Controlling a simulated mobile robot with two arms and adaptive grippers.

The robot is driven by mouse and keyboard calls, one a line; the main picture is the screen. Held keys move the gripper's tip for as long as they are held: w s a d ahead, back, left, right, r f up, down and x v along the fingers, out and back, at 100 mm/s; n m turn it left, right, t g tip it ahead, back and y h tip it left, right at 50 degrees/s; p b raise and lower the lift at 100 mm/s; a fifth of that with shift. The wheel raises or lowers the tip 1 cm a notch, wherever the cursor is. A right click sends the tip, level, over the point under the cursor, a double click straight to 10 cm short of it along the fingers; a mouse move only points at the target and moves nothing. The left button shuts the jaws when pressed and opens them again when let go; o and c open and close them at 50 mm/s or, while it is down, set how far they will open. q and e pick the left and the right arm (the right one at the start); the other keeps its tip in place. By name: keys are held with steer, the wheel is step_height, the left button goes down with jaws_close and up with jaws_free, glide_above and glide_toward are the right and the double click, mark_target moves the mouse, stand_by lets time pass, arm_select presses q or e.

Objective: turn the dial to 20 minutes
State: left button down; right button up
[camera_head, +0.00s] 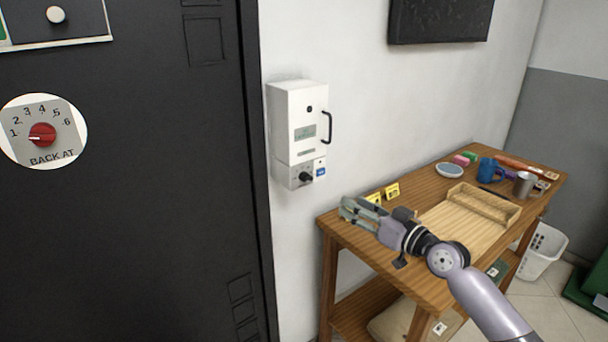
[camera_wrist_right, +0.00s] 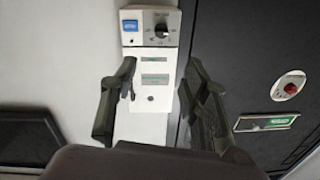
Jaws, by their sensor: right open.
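A white wall box (camera_head: 299,115) hangs on the wall right of the dark door. Its lower panel has a black dial (camera_head: 306,177), whose scale is too small to read here. The dial also shows in the right wrist view (camera_wrist_right: 162,31), beyond the fingers. A red dial (camera_head: 42,134) on a "BACK AT" plate numbered 1 to 6 is on the door; its pointer is near 1. My right gripper (camera_head: 352,211) is open and empty, over the table's near left corner, below and right of the black dial and apart from it. My left gripper is not in view.
A wooden table (camera_head: 335,223) stands along the wall, with a wooden tray (camera_head: 450,218), yellow cards (camera_head: 391,191), a blue mug (camera_head: 487,169) and a grey mug (camera_head: 524,184). The box's black handle (camera_head: 328,127) sticks out above the dial. Space before the door is free.

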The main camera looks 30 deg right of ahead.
mark_target(310, 179)
steer(key=w+p, duration=0.1)
steer(key=w, duration=0.4)
steer(key=w+a+p, duration=0.1)
steer(key=w, duration=0.4)
steer(key=w+a+p, duration=0.1)
steer(key=w, duration=0.4)
steer(key=shift+p, duration=0.35)
steer(key=shift+w+a, duration=0.15)
steer(key=shift+w, duration=0.45)
jaws_close()
